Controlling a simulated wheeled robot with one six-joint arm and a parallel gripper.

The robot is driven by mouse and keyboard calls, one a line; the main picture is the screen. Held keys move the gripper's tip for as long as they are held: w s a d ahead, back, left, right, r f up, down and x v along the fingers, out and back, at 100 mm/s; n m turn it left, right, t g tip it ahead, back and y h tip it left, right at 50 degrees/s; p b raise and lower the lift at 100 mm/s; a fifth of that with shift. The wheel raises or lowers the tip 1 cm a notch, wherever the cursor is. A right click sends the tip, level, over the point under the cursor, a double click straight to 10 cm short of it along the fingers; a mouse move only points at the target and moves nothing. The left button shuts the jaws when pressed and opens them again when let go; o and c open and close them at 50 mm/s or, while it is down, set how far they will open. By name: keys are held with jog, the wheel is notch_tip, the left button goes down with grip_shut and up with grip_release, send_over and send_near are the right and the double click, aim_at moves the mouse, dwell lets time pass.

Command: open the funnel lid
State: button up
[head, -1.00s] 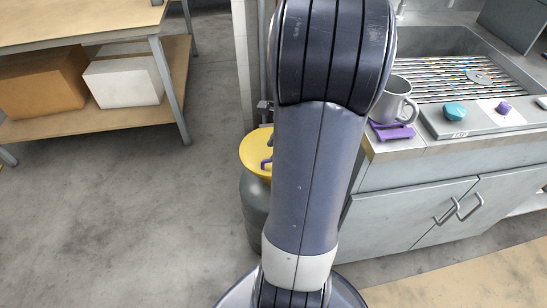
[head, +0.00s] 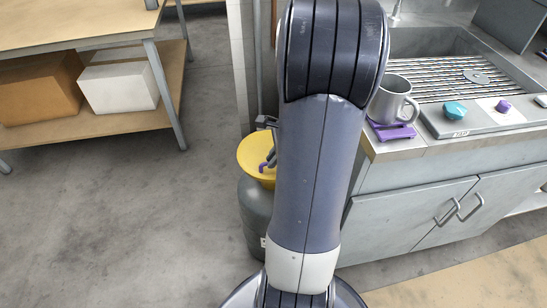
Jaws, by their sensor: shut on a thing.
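The yellow funnel (head: 251,150) sits on top of a grey drum (head: 256,210), left of the sink cabinet. A purple handle (head: 263,167) shows at its right side. My own arm hides the right part of the funnel, so I cannot tell how far its lid stands open. My gripper (head: 270,158) shows only as a small grey piece beside the arm, at the purple handle. It is shut on that handle, though the contact is mostly hidden.
A sink cabinet (head: 405,220) stands close on the right, with a grey mug (head: 390,100) on a purple coaster (head: 391,131) near its edge. A shelf with boxes (head: 118,85) stands at the left. The floor between is clear.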

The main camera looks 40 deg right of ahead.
grip_shut()
jog(key=shift+r, duration=0.15)
